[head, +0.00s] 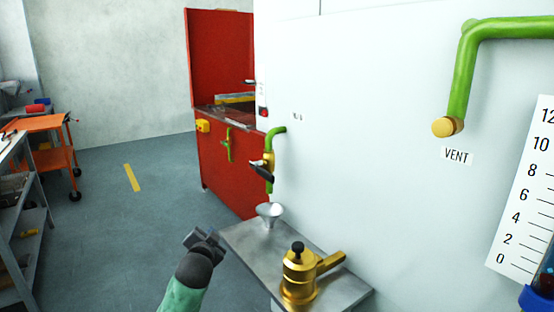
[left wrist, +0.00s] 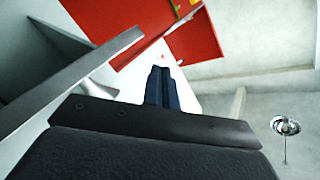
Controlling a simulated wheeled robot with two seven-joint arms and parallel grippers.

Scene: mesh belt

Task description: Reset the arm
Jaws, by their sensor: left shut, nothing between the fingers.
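My left gripper (head: 203,238) is low in the middle of the head view, beside the left edge of a grey metal shelf. In the left wrist view its fingers (left wrist: 162,85) are together with nothing between them. It touches nothing that I can make out. My left arm comes in from the bottom of the head view. My right gripper is not in view.
The grey shelf (head: 245,238) carries a metal funnel (head: 269,211) and a brass valve fitting (head: 300,272). An orange cart (head: 55,128) and a grey rack (head: 35,215) are at left. The floor between is clear.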

